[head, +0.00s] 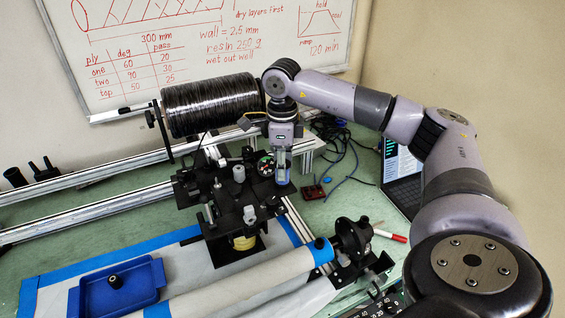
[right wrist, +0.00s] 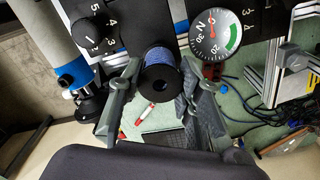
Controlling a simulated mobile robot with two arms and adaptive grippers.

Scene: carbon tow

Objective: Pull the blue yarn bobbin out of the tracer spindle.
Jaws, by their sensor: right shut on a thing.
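The blue yarn bobbin (right wrist: 158,58) shows in the right wrist view, with blue yarn and a black end flange facing me. My right gripper (right wrist: 159,78) is shut on it, one finger on each side. In the head view my right gripper (head: 283,174) points down at the right side of the black carriage (head: 225,190). There the bobbin is mostly hidden by the fingers. The tracer spindle is hidden behind the bobbin, so I cannot tell how far the bobbin sits on it. My left gripper is not in view.
A dial gauge (right wrist: 215,35) and a black numbered knob (right wrist: 88,30) flank the bobbin. Cables lie at the right.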

